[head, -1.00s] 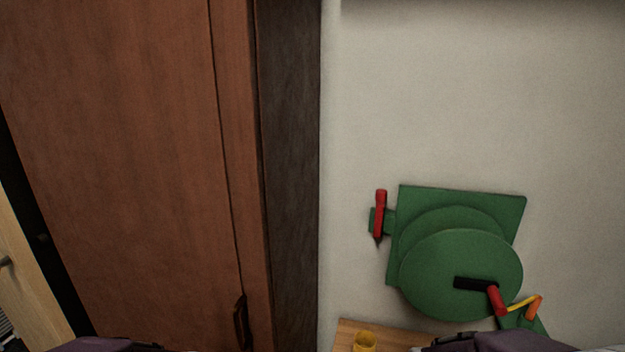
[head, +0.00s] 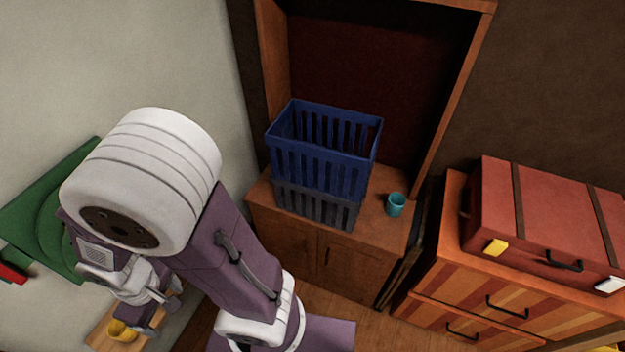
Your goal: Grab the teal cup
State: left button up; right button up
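The teal cup (head: 396,204) stands upright on the right end of a low wooden cabinet (head: 315,245), just right of the stacked baskets. Nothing touches it that I can see. My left arm is folded on the left side of the head view. Its gripper (head: 150,312) points down near the lower left, far from the cup. Its fingers are partly hidden and small, so its opening is unclear. My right gripper is out of view.
A blue basket (head: 325,150) sits on a grey basket (head: 315,203) beside the cup. A red suitcase (head: 545,225) lies on a striped drawer chest (head: 500,300) at the right. A yellow cup (head: 122,331) is at the lower left. Wooden floor shows between the cabinet and chest.

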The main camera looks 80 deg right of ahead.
aim_at(396, 202)
jog(key=z, duration=3.65)
